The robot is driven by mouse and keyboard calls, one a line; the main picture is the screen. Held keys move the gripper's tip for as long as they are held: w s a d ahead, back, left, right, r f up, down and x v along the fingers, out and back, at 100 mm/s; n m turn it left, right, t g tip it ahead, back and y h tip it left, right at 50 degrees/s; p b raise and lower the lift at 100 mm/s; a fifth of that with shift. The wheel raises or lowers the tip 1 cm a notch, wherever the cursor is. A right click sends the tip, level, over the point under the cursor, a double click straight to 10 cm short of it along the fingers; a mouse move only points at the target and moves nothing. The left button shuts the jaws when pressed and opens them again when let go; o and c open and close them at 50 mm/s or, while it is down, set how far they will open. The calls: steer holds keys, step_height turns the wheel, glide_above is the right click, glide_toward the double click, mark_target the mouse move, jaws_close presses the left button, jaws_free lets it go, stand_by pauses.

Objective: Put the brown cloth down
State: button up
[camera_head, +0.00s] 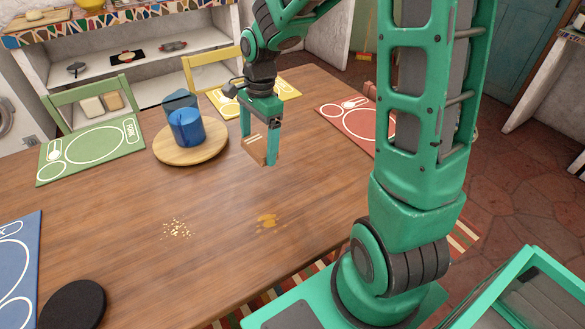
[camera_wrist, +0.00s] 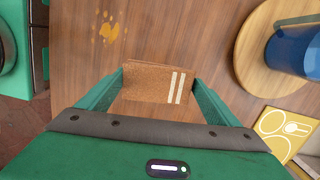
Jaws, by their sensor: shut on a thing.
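The brown cloth (camera_head: 256,147) is folded, with pale stripes near one edge. My gripper (camera_head: 259,149) is shut on it and holds it over the wooden table (camera_head: 200,250), to the right of the round board. In the wrist view the cloth (camera_wrist: 150,82) sits between the two green fingers (camera_wrist: 158,95), its stripes toward the right. I cannot tell exactly how far the cloth is above the table.
A round wooden board (camera_head: 216,150) bears a blue container (camera_head: 187,128). Crumbs (camera_head: 176,229) and a yellowish spill (camera_head: 267,220) lie on the table front. Green (camera_head: 120,160), yellow (camera_head: 275,105), red (camera_head: 335,113) and blue (camera_head: 20,265) placemats line the edges. A black disc (camera_head: 73,305) lies front left.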

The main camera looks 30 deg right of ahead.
steer(key=shift+s+f+m, duration=0.2)
steer(key=shift+s+m, duration=0.5)
steer(key=shift+s, duration=0.1)
glide_above(294, 168)
step_height(294, 168, down, 7)
steer(key=shift+d+f, duration=0.1)
steer(key=shift+f, duration=1.85)
steer(key=shift+f, duration=0.25)
